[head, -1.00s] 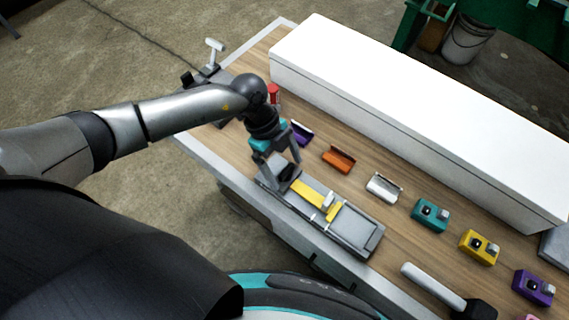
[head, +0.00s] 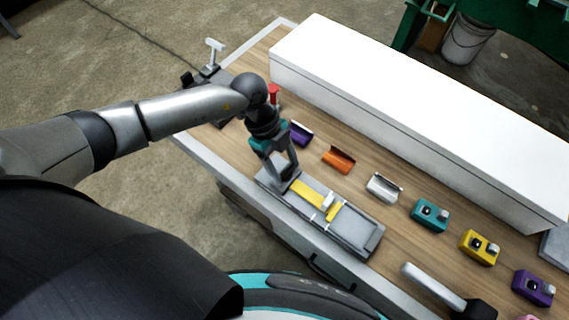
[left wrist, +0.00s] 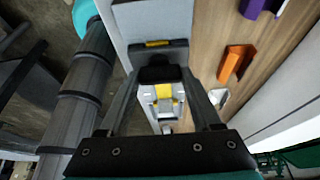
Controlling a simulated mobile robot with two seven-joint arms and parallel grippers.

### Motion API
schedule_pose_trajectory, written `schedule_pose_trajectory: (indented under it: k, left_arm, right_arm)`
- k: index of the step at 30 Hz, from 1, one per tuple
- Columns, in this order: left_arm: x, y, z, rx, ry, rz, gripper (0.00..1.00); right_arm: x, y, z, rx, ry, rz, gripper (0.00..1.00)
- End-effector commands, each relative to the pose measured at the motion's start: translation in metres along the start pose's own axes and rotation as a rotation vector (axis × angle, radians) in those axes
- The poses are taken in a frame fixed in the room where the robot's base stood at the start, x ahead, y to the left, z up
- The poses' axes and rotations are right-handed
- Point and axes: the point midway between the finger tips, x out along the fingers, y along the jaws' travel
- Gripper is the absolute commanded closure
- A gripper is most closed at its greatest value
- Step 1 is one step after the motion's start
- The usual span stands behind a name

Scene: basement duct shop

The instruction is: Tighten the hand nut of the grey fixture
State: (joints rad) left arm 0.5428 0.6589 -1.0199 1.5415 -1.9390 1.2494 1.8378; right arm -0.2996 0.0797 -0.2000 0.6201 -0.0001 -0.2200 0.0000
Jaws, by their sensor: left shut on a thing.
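The grey fixture (head: 355,228) is a long, flat grey body with a yellow strip (head: 307,193) and a small pale block on it, lying along the near side of the bench. My left gripper (head: 284,180) points down over the fixture's left end. It is shut on a dark knob, which looks like the hand nut (left wrist: 160,74), seen between the fingers in the left wrist view. The fingers hide most of the nut in the head view, and its thread cannot be seen. My right gripper is out of view.
Orange (head: 339,159), purple (head: 301,133) and white (head: 384,187) open holders stand behind the fixture. Teal (head: 430,215), yellow (head: 479,247) and purple (head: 534,288) blocks follow to the right. A mallet (head: 442,288) lies near the front. A long white box (head: 420,110) closes off the back.

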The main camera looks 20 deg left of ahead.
Motion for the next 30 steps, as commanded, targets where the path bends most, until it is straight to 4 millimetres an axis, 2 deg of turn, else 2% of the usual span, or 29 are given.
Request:
schedule_pose_trajectory:
  k: [11,30]
  left_arm:
    - [0.0,-0.003,0.0,0.194,0.0,0.081,0.91]
    - [0.001,-0.006,-0.002,0.756,-0.001,0.312,0.91]
  right_arm:
    - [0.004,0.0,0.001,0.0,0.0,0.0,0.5]
    - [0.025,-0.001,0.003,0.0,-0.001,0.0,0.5]
